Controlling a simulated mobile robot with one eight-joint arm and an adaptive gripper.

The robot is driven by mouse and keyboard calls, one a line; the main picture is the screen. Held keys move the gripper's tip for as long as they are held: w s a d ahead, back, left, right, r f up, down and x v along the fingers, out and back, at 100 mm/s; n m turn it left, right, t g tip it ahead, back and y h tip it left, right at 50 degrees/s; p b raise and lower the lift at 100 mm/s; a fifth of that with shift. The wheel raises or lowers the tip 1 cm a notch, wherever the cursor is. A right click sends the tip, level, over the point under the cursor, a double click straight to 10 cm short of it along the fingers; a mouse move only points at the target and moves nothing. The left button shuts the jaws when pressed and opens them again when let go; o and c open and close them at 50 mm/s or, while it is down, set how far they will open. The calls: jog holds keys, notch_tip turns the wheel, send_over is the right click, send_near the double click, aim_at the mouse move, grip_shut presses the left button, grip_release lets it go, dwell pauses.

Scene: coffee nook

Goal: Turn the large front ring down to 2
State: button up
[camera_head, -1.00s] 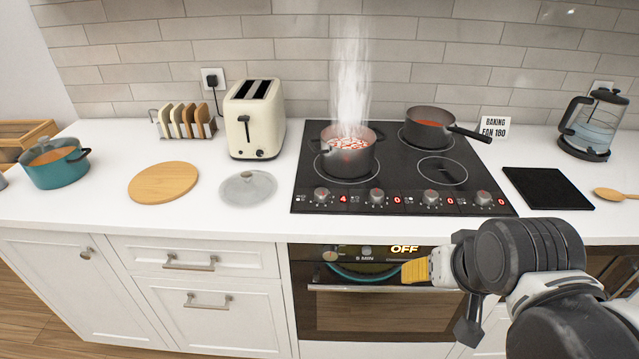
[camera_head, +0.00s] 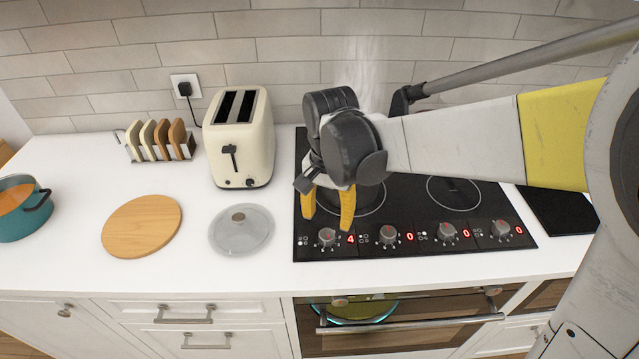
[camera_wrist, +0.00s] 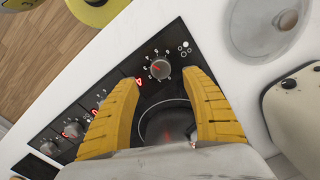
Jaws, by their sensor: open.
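The leftmost knob (camera_head: 327,237) on the hob's front strip is grey with a red mark. Beside it the display (camera_head: 350,239) reads a red 4. The wrist view shows this knob (camera_wrist: 159,68) and its 4 (camera_wrist: 138,82) just beyond the fingertips. My gripper (camera_head: 326,220) is open and empty, yellow fingers pointing down, one on each side above the knob. I cannot tell whether they touch it. The front left ring (camera_head: 372,208) lies behind the gripper.
Three more knobs to the right (camera_head: 388,235) show 0. A glass lid (camera_head: 241,229), wooden board (camera_head: 142,226) and cream toaster (camera_head: 240,137) stand left of the hob (camera_head: 415,247). The oven (camera_head: 410,320) is below. Steam rises behind my arm.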

aim_at(327, 234)
notch_tip(327, 234, down, 7)
jog(key=shift+w+b, duration=0.1)
jog(key=shift+b, duration=1)
jog(key=c, duration=1.2)
